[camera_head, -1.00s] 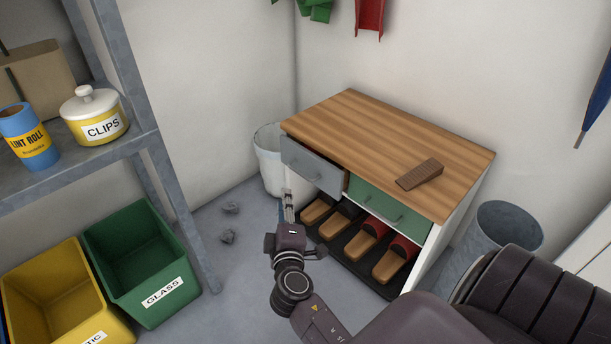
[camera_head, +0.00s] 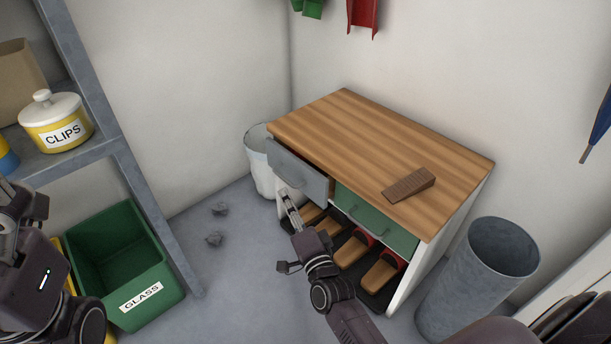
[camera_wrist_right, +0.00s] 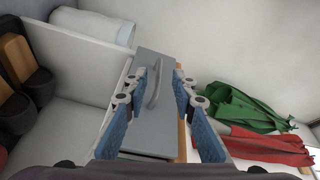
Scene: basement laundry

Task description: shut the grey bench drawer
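The bench (camera_head: 380,135) has a wooden top, and its grey drawer (camera_head: 312,178) on the left stands partly pulled out. The drawer's front and bar handle (camera_wrist_right: 154,86) show in the right wrist view. My right gripper (camera_head: 287,198) is just in front of the drawer's lower front in the head view. In the wrist view its two blue-padded fingers (camera_wrist_right: 161,78) are spread apart, with the grey front beyond and between them; I cannot tell whether they touch. My left gripper (camera_head: 12,195) is at the left edge, partly cut off, its fingers unclear.
The green drawer (camera_head: 375,222) beside it looks shut. A brown wedge (camera_head: 409,186) lies on the bench top, and sandals (camera_head: 352,248) stand below. A white bin (camera_head: 262,165) is behind left, a grey bin (camera_head: 480,275) at right. Crumpled bits (camera_head: 215,239) lie on open floor.

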